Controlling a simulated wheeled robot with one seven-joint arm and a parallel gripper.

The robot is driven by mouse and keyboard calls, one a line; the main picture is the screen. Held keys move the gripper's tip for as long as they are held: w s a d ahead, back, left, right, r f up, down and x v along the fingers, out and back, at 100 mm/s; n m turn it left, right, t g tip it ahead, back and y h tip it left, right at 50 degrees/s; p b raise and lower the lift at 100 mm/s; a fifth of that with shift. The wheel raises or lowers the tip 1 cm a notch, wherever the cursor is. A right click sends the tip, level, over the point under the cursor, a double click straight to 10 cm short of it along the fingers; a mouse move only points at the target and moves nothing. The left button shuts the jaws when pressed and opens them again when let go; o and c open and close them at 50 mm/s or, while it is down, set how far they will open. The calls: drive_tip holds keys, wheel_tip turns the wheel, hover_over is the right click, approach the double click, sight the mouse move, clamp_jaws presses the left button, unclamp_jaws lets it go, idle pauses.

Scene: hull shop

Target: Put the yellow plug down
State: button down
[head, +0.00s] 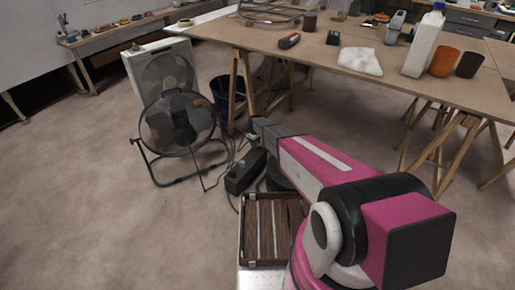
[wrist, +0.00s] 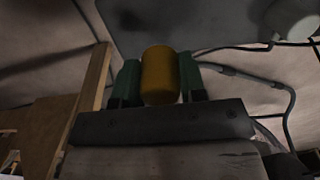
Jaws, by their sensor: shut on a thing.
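The yellow plug (wrist: 160,75) is a short rounded cylinder in the middle of the wrist view. My gripper (wrist: 160,84) is shut on it, with one green finger on each side. In the head view my arm reaches away from me, low and in front of the trestle table. The plug and the fingers cannot be made out there.
A round fan (head: 178,123) and a dark blue bucket (head: 220,92) stand on the floor. Floor at left is clear.

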sight(258, 150)
drive_tip(key=shift+w+d+f, duration=0.4)
drive_tip(key=shift+w+f, duration=0.1)
drive_tip(key=shift+w, duration=0.15)
drive_tip(key=shift+w+d+f, duration=0.4)
drive_tip(key=shift+w+f, duration=0.1)
drive_tip(key=shift+w, duration=0.1)
drive_tip(key=shift+f, duration=1.85)
drive_tip(key=shift+f, duration=0.35)
drive_tip(key=c, duration=0.7)
unclamp_jaws()
drive_tip(key=shift+s, duration=0.1)
wheel_tip(258, 150, up, 12)
drive_tip(key=s+d+r+m, duration=0.3)
drive_tip(key=s+d+r, duration=0.2)
drive_tip(key=s+r, duration=0.4)
drive_tip(key=s+d+r+m, duration=0.4)
drive_tip(key=s+r, duration=0.6)
drive_tip(key=s, duration=0.8)
drive_tip(key=s+d+r+m, duration=0.4)
drive_tip(key=s+d+r, duration=0.4)
drive_tip(key=s, duration=0.6)
drive_tip(key=shift+s+r, duration=0.35)
drive_tip(key=shift+r, duration=0.5)
